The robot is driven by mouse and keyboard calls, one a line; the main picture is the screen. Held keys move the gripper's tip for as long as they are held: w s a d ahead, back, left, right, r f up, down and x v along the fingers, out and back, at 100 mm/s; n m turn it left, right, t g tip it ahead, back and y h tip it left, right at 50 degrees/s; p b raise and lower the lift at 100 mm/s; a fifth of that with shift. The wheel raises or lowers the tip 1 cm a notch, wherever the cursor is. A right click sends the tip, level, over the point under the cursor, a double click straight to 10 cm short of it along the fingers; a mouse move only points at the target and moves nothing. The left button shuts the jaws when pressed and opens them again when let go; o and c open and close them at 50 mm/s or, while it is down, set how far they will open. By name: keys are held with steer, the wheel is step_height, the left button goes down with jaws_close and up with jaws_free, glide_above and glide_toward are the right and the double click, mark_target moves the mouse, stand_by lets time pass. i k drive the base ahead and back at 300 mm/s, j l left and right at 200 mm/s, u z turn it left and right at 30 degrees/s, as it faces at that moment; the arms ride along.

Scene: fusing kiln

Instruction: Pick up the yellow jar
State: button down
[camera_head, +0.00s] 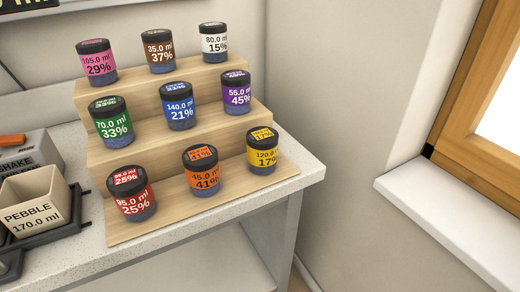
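The yellow jar (263,151) stands upright at the right end of the lowest step of a wooden tiered stand (231,192). It has a dark lid with a yellow label and reads "120.0 ml" and "17%". The orange jar (201,172) stands to its left, with a gap between them, and the purple jar (237,92) stands on the step above. My gripper is not in view.
A red jar (131,195), a green jar (112,121), a blue jar (178,107) and several others share the stand. A box marked "PEBBLE" (36,205) sits at left. The speckled counter's (306,169) right edge is near the yellow jar. A window sill (455,235) is at right.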

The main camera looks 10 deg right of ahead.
mark_target(262, 145)
steer(key=u, duration=1.35)
steer(key=z, duration=1.7)
steer(key=k+j, duration=0.15)
steer(key=j, duration=0.2)
steer(key=k+j, duration=0.15)
steer(key=j, duration=0.2)
steer(key=k+j+u, duration=0.1)
steer(key=j, duration=0.25)
steer(key=i+j, duration=0.15)
steer(key=i, duration=0.3)
steer(key=i+j, duration=0.15)
steer(key=i, duration=0.3)
